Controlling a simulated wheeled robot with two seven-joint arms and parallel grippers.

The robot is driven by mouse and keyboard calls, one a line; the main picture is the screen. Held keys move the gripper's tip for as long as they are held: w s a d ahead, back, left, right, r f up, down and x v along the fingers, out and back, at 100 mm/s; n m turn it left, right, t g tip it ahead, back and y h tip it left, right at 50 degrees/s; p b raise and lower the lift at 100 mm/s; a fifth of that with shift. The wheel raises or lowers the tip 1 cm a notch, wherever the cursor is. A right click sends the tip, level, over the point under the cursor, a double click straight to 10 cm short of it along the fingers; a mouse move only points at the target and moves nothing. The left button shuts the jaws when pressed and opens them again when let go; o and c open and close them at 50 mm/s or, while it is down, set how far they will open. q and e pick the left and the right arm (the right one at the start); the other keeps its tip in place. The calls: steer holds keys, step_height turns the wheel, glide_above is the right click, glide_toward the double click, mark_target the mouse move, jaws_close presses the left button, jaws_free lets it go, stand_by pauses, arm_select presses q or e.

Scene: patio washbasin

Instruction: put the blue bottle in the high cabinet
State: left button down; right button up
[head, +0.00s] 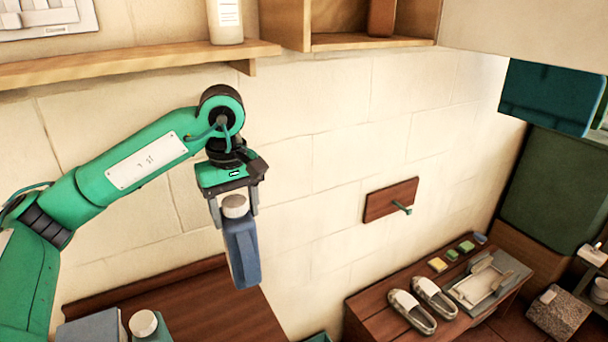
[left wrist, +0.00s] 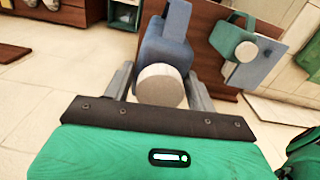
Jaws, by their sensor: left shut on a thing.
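The blue bottle (head: 241,250) has a white cap and hangs upright, slightly tilted, in my left gripper (head: 234,208). The gripper points down and its two fingers are shut around the bottle near the cap. In the left wrist view the bottle (left wrist: 168,45) sits between the fingers (left wrist: 158,85), cap toward the camera. The high cabinet (head: 372,41) is an open wooden box on the wall at the top of the head view, only its lower part showing. It is above and to the right of the gripper. A brown item (head: 382,17) stands in it. My right gripper is not in view.
A wooden shelf (head: 130,62) with a white bottle (head: 225,22) is left of the cabinet. Below is a brown counter (head: 200,305) with a white-capped container (head: 146,325). A low bench at right holds slippers (head: 411,312) and a tray (head: 487,284). A peg board (head: 390,200) is on the wall.

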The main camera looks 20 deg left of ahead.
arm_select(q)
steer(key=shift+r, duration=0.15)
steer(key=shift+d+f+m, duration=0.25)
steer(key=shift+f+m, duration=0.05)
steer(key=shift+f, duration=0.15)
steer(key=d+f+m, duration=0.4)
steer(key=f+m, duration=0.1)
steer(key=f, duration=0.2)
steer(key=d+f+m, duration=0.5)
steer(key=f, duration=0.3)
steer(key=shift+s+d+f, duration=0.2)
steer(key=shift+d+f, duration=0.05)
steer(key=shift+f, duration=0.05)
steer(key=shift+r, duration=0.1)
